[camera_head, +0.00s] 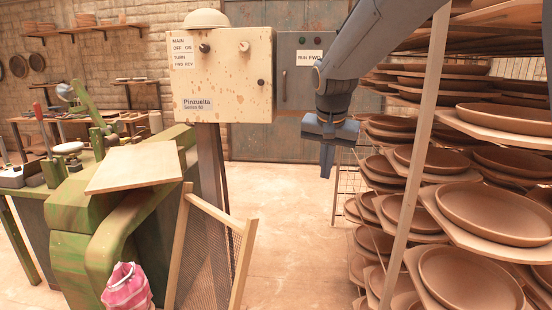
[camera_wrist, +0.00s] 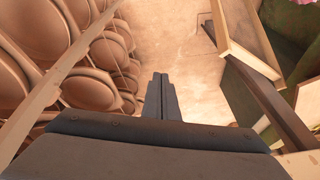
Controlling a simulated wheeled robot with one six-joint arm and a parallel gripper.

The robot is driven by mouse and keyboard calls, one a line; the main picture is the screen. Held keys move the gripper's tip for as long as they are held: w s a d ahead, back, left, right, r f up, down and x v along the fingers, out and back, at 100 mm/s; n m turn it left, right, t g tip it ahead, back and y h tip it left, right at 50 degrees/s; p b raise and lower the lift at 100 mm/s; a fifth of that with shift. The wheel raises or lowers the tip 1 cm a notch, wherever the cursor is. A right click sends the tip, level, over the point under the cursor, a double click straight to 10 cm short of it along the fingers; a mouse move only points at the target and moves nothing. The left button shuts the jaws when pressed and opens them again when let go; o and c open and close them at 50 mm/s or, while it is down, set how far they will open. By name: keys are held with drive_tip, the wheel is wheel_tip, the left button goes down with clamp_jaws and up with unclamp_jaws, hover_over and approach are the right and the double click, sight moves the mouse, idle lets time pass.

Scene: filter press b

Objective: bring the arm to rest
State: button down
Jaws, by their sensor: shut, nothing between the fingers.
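My gripper (camera_head: 327,160) hangs down from my dark grey-blue arm at the right of centre in the head view. Its fingers are together and hold nothing. In the wrist view the gripper (camera_wrist: 160,80) points away over the bare floor, with its two fingers side by side and touching. It is apart from the rack of plates at its right in the head view.
A rack of brown plates (camera_head: 470,280) with a pale upright post (camera_head: 412,170) stands close at right. A cream control box (camera_head: 222,85) labelled Pinzuelta and a grey box (camera_head: 295,85) stand behind. A green machine (camera_head: 75,225) and a mesh frame (camera_head: 243,265) are at left. The middle floor (camera_head: 290,230) is clear.

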drive_tip(key=s+d+f+n+g, duration=0.1)
drive_tip(key=s+d+f+n, duration=0.1)
drive_tip(key=s+f, duration=0.7)
drive_tip(key=s+d+f+n+g, duration=0.1)
drive_tip(key=s+d+f, duration=0.3)
drive_tip(key=s+f, duration=0.6)
drive_tip(key=s+n, duration=0.1)
drive_tip(key=s, duration=0.6)
drive_tip(key=shift+n+g+y, duration=0.3)
drive_tip(key=shift+g, duration=0.1)
